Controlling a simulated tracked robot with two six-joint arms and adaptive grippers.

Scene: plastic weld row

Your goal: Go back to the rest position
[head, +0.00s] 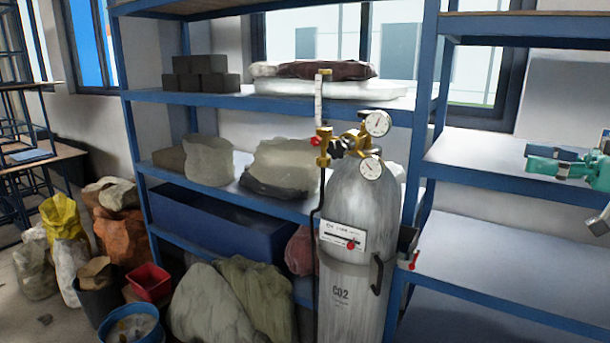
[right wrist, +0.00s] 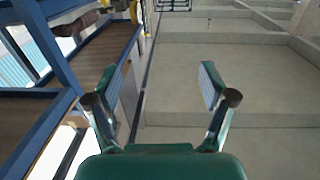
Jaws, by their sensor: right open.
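My right gripper (head: 540,161) is green and comes in from the right edge of the head view, in front of the blue shelving's right bay. In the right wrist view my right gripper (right wrist: 163,84) has its two fingers spread wide apart, with nothing between them. It is open and empty. My left gripper does not show in either view.
A grey CO2 cylinder (head: 345,240) with gauges stands before the blue shelving (head: 480,183). The right bay's shelves are mostly bare. Sacks (head: 120,235), a red container (head: 149,282) and a blue bucket (head: 130,328) crowd the floor at left.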

